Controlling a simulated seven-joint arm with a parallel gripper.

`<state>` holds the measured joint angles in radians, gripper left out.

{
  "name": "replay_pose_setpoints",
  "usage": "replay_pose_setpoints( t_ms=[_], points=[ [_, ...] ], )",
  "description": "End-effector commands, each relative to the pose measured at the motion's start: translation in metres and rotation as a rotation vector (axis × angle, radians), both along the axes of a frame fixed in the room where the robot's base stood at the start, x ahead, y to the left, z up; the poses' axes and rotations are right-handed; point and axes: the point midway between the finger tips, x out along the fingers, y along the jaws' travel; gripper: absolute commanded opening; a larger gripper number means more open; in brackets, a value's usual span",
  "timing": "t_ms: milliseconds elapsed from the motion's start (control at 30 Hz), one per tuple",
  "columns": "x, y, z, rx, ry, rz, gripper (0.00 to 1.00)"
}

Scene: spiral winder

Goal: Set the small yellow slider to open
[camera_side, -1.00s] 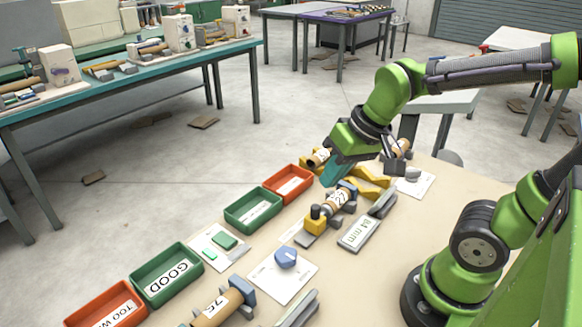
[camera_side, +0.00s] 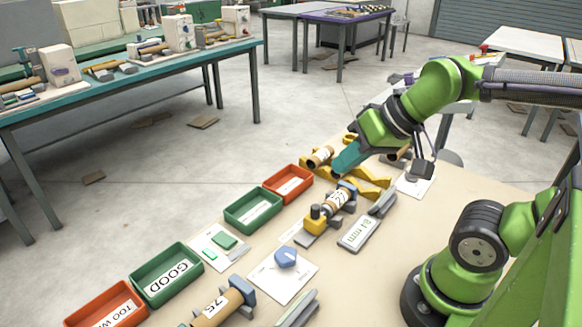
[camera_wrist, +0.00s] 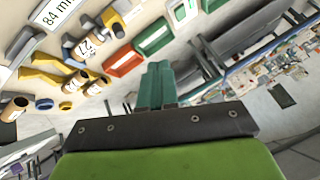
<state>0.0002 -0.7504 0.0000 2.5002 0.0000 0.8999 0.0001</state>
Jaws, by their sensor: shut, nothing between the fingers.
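A small yellow block with a dark knob (camera_side: 315,222) stands at the near end of a cardboard tube marked 27 (camera_side: 337,201). It looks like the yellow slider, but I cannot read its setting. It also shows in the wrist view (camera_wrist: 116,25) at the upper left, beside the tube. My gripper (camera_side: 343,164) has teal fingers, shut and empty. It hangs above the far end of the tube, near the yellow rack (camera_side: 372,181), apart from the yellow block. In the wrist view the closed fingers (camera_wrist: 157,75) point up the picture.
Red (camera_side: 288,184) and green (camera_side: 253,209) bins line the table's left edge. A label plate marked 84 mm (camera_side: 360,235) lies right of the winder. A blue knob (camera_side: 286,257) and a green slider (camera_side: 224,240) sit on white plates nearer. More tubes lie near the rack.

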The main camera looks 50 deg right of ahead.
Motion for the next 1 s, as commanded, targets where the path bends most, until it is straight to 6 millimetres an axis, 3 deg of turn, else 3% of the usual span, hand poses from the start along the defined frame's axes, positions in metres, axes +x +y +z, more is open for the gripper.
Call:
replay_pose_setpoints(
  t_ms=[267,433,567,600,667,833,1000],
  points=[
    [0.0,0.0,0.0,0.0,0.0,0.0,0.0],
    [0.003,0.0,-0.007,0.0,0.036,0.001,0.24],
    [0.022,-0.004,-0.014,-0.001,0.129,-0.018,0.44],
    [0.03,-0.006,-0.016,0.012,0.18,-0.055,0.5],
    [0.043,-0.011,-0.02,0.04,0.269,-0.143,0.5],
    [0.078,-0.03,-0.031,0.118,0.526,-0.549,0.5],
    [0.094,-0.045,-0.028,0.173,0.638,-0.963,0.5]
  ],
)
